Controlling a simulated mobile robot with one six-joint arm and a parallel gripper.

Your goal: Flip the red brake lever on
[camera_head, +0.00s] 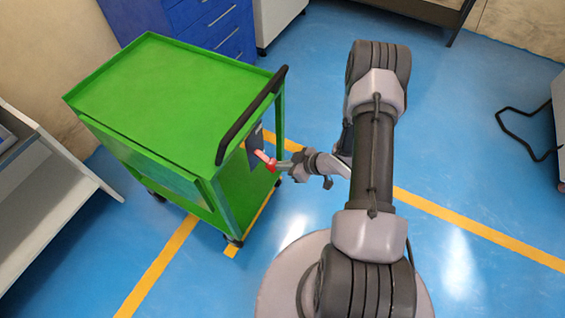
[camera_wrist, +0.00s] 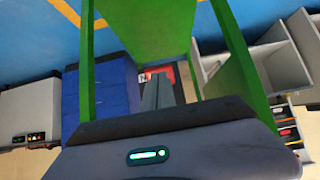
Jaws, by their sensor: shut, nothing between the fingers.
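The red brake lever (camera_head: 263,157) is mounted on a dark plate (camera_head: 254,142) at the near end of the green cart (camera_head: 170,95), below its black handle. My gripper (camera_head: 279,165) is at the lever's right end, very close to it; I cannot tell whether they touch. In the wrist view, the fingers (camera_wrist: 158,82) are together with nothing held between them. Red of the lever (camera_wrist: 183,70) shows just beyond the fingertips, partly hidden by them.
The black cart handle (camera_head: 250,115) rises above and beside my gripper. Blue drawers (camera_head: 210,28) stand behind the cart, and a grey shelf unit (camera_head: 50,200) is at the left. The blue floor right of my arm is mostly clear, with a black tube frame (camera_head: 525,140) farther right.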

